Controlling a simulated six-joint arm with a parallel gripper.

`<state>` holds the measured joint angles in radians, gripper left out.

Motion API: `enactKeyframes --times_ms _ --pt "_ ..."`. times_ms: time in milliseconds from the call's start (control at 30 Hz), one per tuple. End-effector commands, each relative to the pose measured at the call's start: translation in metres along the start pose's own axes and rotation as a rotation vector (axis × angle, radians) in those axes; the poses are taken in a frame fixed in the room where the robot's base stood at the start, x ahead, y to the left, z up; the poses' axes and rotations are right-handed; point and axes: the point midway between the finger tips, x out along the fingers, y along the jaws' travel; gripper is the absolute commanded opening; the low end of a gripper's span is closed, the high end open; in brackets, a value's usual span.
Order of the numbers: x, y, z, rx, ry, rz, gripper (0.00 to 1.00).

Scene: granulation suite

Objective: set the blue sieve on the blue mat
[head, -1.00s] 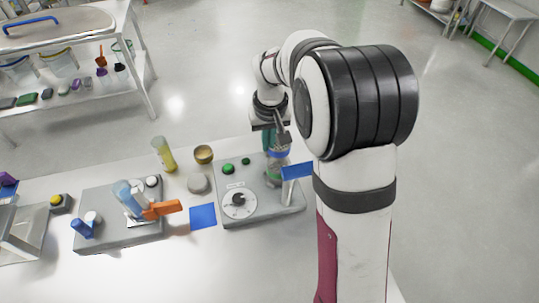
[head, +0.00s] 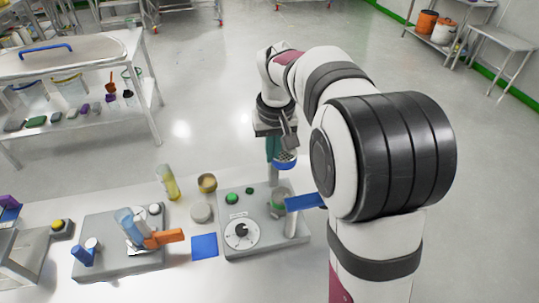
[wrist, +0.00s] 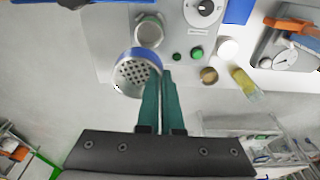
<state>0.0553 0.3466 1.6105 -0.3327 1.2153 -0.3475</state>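The blue sieve (wrist: 138,73), a perforated metal disc with a blue rim, is at my fingertips in the wrist view. It also shows below my gripper in the head view (head: 285,161). My gripper (wrist: 158,72) is shut on the sieve's rim and holds it in the air, beyond the grey machine. The blue mat (head: 204,246) lies flat and bare on the white bench, left of the machine. Part of it shows at the top edge of the wrist view (wrist: 238,10).
The grey machine (head: 232,250) has a dial, green buttons, a metal cup (wrist: 149,32) and a blue panel (head: 304,202) on a post.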

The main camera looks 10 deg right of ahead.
Motion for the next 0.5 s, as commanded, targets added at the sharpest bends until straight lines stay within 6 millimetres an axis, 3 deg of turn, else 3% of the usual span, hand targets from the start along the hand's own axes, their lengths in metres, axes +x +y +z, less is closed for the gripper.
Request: enactKeyframes --times_ms 233,367,500 --pt "0.009 -0.009 0.005 -0.036 -0.003 -0.005 0.00" --pt "0.037 -0.042 0.025 -0.162 -0.009 -0.024 0.00" --pt "0.070 -0.079 0.058 -0.318 -0.008 -0.047 0.00"
